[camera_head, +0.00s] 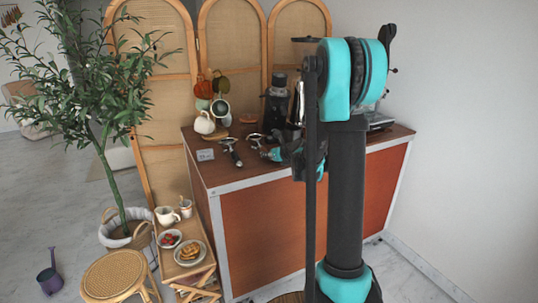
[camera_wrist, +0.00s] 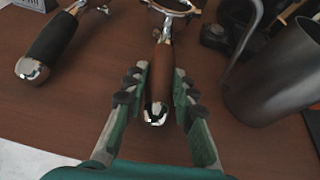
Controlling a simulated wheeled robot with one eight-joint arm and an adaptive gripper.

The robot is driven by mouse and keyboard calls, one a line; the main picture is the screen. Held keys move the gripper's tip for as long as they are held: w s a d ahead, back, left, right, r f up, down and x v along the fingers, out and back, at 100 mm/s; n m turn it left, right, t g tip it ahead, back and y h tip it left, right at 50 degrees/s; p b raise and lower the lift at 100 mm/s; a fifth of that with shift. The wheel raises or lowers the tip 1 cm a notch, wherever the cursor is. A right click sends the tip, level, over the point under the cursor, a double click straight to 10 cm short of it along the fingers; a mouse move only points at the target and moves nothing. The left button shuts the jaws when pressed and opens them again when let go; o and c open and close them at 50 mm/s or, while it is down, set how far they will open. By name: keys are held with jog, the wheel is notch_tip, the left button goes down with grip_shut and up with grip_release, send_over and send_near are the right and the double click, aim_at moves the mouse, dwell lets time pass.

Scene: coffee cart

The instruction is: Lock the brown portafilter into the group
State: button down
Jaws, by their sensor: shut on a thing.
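The brown portafilter (camera_wrist: 159,72) lies on the wooden cart top, its handle pointing toward me and its metal ring (camera_wrist: 172,8) at the top edge of the wrist view. My gripper (camera_wrist: 158,90) has a finger on each side of the brown handle and is shut on it. In the head view my gripper (camera_head: 275,155) is at the cart's near edge, partly hidden by my arm, beside the portafilter (camera_head: 255,140). The espresso machine (camera_head: 380,121) is mostly hidden behind my arm, and its group cannot be seen.
A black-handled portafilter (camera_wrist: 50,45) lies to the left; it also shows in the head view (camera_head: 231,150). A dark metal pitcher (camera_wrist: 275,75) stands close on the right.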

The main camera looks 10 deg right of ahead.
dwell(0.5)
jog(key=shift+r, duration=2.55)
